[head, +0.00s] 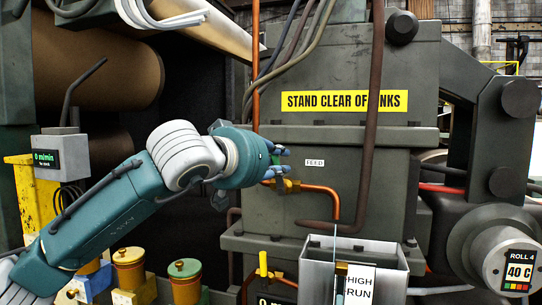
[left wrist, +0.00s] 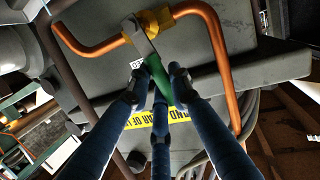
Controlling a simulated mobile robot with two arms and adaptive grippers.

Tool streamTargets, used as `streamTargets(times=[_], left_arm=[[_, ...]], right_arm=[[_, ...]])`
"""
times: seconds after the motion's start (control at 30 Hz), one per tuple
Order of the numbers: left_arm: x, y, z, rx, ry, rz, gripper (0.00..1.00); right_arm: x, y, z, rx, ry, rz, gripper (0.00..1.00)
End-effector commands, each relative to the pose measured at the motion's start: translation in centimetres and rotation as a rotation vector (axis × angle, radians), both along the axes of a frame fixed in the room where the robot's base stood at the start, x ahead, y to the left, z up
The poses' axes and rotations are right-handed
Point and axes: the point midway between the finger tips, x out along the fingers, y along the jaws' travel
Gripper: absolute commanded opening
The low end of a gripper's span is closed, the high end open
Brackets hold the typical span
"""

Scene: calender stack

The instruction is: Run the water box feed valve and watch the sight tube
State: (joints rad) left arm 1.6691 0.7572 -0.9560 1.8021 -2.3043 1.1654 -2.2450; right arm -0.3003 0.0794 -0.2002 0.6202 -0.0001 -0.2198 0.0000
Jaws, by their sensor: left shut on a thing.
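The feed valve (head: 291,186) is a brass body on a copper pipe, below a white FEED label (head: 314,162). In the left wrist view the brass valve (left wrist: 153,22) carries a metal lever with a green grip (left wrist: 158,76). My left gripper (head: 279,163) is shut on the green grip, its blue fingers (left wrist: 157,84) around it. In the head view the fingers mostly hide the lever. The water box (head: 387,250) is an open grey metal box below the valve. A thin upright tube (head: 335,245), apparently the sight tube, stands by its HIGH and RUN card (head: 358,284). I cannot make out its water level.
A dark pipe (head: 373,110) runs down in front of the grey housing, right of the valve. A roll end marked 40 C (head: 518,272) is at the right. Capped yellow and green-topped pots (head: 185,281) stand at lower left, near a 0 m/min display (head: 46,160).

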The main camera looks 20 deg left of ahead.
Motion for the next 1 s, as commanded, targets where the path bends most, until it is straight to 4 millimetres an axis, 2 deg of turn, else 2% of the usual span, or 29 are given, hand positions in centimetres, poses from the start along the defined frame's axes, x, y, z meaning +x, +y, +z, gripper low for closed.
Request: streamTargets(times=[0.33, 0.87, 0.9, 1.0], left_arm=[[-0.02, -0.99, 0.16, 0.151, -0.007, 0.002, 0.0], [-0.03, -1.13, 0.09, 0.18, -0.009, 0.003, 0.0], [-0.03, -1.13, 0.09, 0.18, -0.009, 0.002, 0.22], [-0.02, -1.14, 0.08, 0.18, -0.009, 0.002, 0.38]], right_arm=[[-0.02, -0.01, 0.79, 0.0, 0.0, 0.0, 0.38], [-0.02, -0.02, 0.86, 0.0, 0.001, 0.0, 0.38], [-0.01, -0.02, 0.86, 0.0, 0.001, 0.0, 0.38], [-0.01, -0.03, 0.86, 0.0, 0.001, 0.0, 0.38]])
